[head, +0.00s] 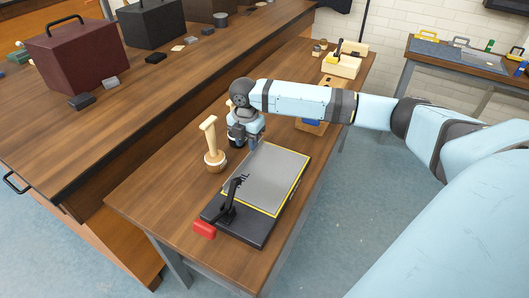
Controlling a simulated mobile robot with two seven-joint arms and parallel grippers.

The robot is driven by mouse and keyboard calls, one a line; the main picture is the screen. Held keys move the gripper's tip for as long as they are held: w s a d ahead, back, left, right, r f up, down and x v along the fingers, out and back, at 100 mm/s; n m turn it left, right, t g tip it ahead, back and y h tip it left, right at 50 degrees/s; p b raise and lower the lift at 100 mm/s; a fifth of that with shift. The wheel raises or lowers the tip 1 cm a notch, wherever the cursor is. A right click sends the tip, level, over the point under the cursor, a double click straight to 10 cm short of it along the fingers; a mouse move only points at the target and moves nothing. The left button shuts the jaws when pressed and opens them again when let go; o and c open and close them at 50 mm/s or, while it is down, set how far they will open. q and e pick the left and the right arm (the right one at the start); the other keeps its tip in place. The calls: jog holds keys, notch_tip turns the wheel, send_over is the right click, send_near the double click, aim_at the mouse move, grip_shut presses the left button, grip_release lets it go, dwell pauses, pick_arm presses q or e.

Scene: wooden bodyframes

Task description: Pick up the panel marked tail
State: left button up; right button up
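The panel marked tail (272,180) is a grey plate with a yellow edge, and part of its black lettering shows. It lies flat on a dark base (240,227) on the narrow wooden bench. A black clamp (230,200) with a red handle (204,229) stands at the near left end of the base, in front of part of the lettering. My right gripper (249,146) points down at the panel's far left corner, close to its edge. Its fingers are small and partly hidden, so I cannot tell whether they touch the panel or are open. My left gripper is out of view.
A wooden-handled tool (210,140) stands upright just left of my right gripper. A wooden block with blue (311,122) lies behind my forearm. The large bench (150,105) at left holds a maroon case (75,58). Bare bench (160,190) lies left of the base.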

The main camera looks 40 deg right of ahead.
jog(key=shift+a+f, duration=0.15)
jog(key=shift+f, duration=2.8)
grip_shut()
